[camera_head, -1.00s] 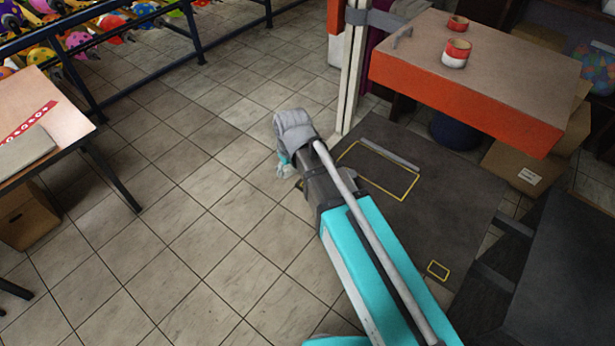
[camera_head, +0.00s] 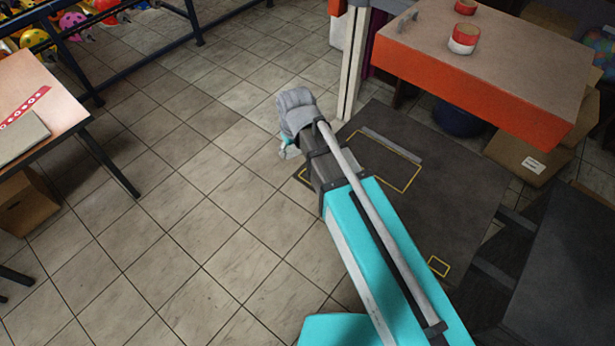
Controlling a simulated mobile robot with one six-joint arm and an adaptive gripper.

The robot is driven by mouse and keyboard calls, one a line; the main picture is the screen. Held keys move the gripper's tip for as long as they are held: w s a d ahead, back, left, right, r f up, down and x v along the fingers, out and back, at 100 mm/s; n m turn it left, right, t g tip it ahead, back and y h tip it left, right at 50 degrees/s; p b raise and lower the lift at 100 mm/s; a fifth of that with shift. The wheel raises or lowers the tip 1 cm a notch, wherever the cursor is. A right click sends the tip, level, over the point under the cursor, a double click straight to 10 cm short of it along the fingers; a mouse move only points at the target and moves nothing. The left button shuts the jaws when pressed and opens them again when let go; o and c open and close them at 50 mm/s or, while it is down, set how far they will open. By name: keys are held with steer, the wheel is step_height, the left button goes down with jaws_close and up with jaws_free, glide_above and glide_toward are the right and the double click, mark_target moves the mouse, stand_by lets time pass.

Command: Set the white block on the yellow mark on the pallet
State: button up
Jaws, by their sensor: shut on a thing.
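The pallet (camera_head: 455,200) is a flat dark grey sheet on the floor, right of centre. It bears a large yellow outline (camera_head: 398,188), partly hidden behind my arm, and a small yellow square (camera_head: 438,265) near its lower right. I cannot tell from the picture which one is the mark meant. My gripper (camera_head: 287,150) shows as a small teal and pale part beside the grey wrist, above the tiles just left of the pallet. It is shut; the white block in it is mostly hidden, and its outline is too small to make out.
An orange-sided table (camera_head: 475,85) with red-and-white cans overhangs the pallet's far side, next to a white post (camera_head: 353,65). A dark bench (camera_head: 570,270) stands at the right. A wooden table (camera_head: 50,90) stands at the left. Tiled floor between is clear.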

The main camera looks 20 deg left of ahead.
steer(key=shift+s+f, duration=0.1)
steer(key=n, duration=0.2)
steer(key=a+f+n+b, duration=0.1)
steer(key=n, duration=0.1)
steer(key=a+f+n+b, duration=0.1)
steer(key=n, duration=0.1)
steer(key=shift+s+f+g, duration=0.15)
steer(key=shift+s+g, duration=0.15)
steer(key=shift+g, duration=0.1)
steer(key=s+a+f+n+g+b, duration=0.2)
steer(key=a+f+n+b, duration=0.3)
steer(key=n, duration=1)
steer(key=shift+s+h+b, duration=0.2)
steer(key=shift+h+b, duration=0.1)
steer(key=shift+b, duration=0.05)
steer(key=shift+d+f, duration=0.1)
steer(key=shift+f, duration=0.05)
steer(key=w+d+f+b, duration=0.2)
steer(key=w, duration=0.1)
steer(key=w+d+f+b, duration=0.6)
steer(key=shift+w+d+f, duration=0.1)
steer(key=shift+w+f, duration=0.1)
steer(key=shift+f, duration=0.05)
steer(key=shift+w+d+f+b, duration=0.2)
steer(key=shift+b, duration=0.3)
